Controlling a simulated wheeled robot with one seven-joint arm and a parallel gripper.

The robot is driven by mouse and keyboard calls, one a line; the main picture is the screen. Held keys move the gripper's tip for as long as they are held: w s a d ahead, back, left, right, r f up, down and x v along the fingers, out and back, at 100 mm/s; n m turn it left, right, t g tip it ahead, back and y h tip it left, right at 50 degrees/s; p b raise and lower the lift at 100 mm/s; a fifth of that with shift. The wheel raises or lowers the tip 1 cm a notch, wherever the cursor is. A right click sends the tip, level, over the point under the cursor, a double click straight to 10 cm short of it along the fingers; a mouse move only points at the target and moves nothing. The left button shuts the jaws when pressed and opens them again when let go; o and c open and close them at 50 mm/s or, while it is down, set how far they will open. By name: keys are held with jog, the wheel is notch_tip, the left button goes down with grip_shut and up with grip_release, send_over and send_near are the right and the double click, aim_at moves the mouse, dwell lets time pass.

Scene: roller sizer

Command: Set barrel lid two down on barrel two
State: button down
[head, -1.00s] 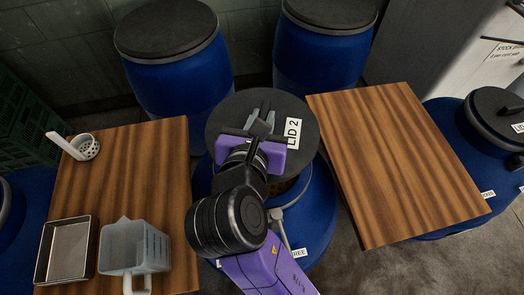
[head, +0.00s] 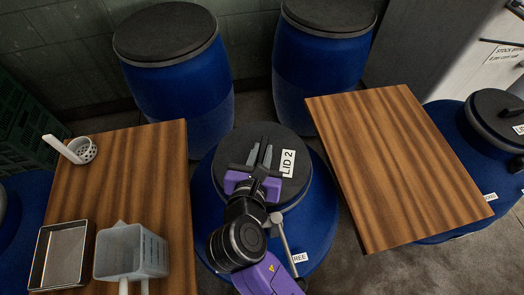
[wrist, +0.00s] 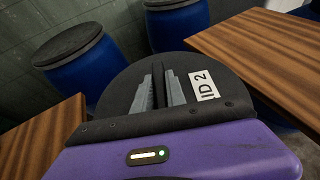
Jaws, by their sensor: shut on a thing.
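A round dark lid labelled "LID 2" (head: 236,150) lies over the mouth of a blue barrel (head: 320,215) between the two tables. The visible part of that barrel's label reads "REE"; the rest is hidden by my arm. My gripper (head: 264,156) is shut on the lid's raised handle from above. In the wrist view, the grey fingers of my gripper (wrist: 160,88) stand on both sides of the handle, and the lid (wrist: 122,90) looks about level. The lid covers the barrel's opening; I cannot tell whether it is fully seated on the rim.
A wooden table (head: 120,190) at left holds a metal tray (head: 38,262), a clear jug (head: 130,255) and a white perforated cup (head: 82,150). The right wooden table (head: 395,165) is bare. Two closed blue barrels (head: 180,90) (head: 320,75) stand behind. Another lidded barrel (head: 455,130) stands at right.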

jog(key=shift+f, duration=0.35)
jog(key=shift+f, duration=0.2)
jog(key=c, duration=1.4)
grip_release()
jog(key=shift+o, duration=0.2)
jog(key=shift+r, duration=0.2)
jog(key=v, duration=1.2)
jog(key=shift+r, duration=0.4)
